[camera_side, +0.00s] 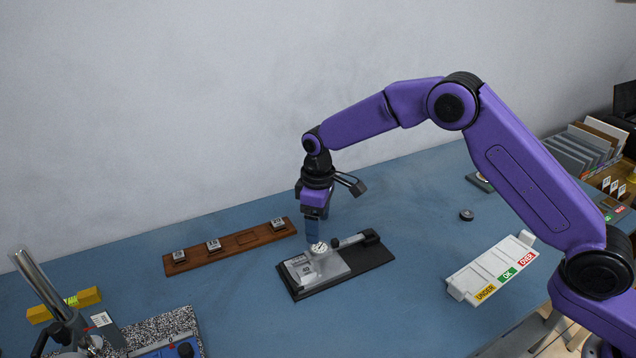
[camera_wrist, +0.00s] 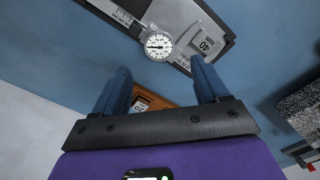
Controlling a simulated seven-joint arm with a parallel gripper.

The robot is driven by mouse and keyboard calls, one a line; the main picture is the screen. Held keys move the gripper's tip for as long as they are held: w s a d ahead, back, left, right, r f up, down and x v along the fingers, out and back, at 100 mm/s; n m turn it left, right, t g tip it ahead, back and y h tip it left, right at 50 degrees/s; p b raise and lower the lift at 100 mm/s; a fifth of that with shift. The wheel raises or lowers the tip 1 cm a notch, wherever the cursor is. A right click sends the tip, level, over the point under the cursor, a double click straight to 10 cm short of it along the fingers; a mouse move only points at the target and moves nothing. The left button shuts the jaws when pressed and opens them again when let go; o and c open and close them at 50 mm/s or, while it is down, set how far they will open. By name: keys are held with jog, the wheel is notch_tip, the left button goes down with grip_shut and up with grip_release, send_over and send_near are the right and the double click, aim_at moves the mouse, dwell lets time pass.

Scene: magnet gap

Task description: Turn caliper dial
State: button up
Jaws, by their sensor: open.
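The caliper lies on a black base (camera_side: 386,251) in the middle of the table. Its round white dial (camera_side: 318,248) faces up, and it also shows in the wrist view (camera_wrist: 158,45) with a dark needle. A grey block marked 40 (camera_side: 305,270) sits at the caliper's left end; the wrist view shows it (camera_wrist: 207,43) right of the dial. My gripper (camera_side: 313,238) points down just above or beside the dial. In the wrist view its two blue fingers (camera_wrist: 161,80) are apart with nothing between them, and the dial appears just beyond their tips. Contact cannot be told.
A wooden rack (camera_side: 243,240) with several numbered blocks stands behind left. A white tray (camera_side: 491,268) labelled UNDER, OK and OVER is at right. A small dark disc (camera_side: 467,214) lies behind it. A granite-patterned stand (camera_side: 160,330) is front left. Table between caliper and tray is clear.

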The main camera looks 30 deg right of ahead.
notch_tip(320, 180, up, 12)
jog(key=shift+f, duration=0.15)
dwell(1.2)
jog(key=s+d+r+n, duration=0.1)
jog(key=s+d+r, duration=0.1)
jog(key=s, duration=0.8)
jog(key=s+d+r+n, duration=0.1)
jog(key=s+d+r, duration=0.15)
jog(key=s, duration=0.65)
jog(key=s+d+f, duration=0.2)
jog(key=s+d, duration=0.5)
jog(key=s, duration=0.3)
jog(key=s+d+f+n, duration=0.1)
jog(key=s+d+f, duration=0.1)
jog(key=s+d, duration=0.5)
jog(key=s, duration=0.3)
jog(key=shift+s, duration=0.35)
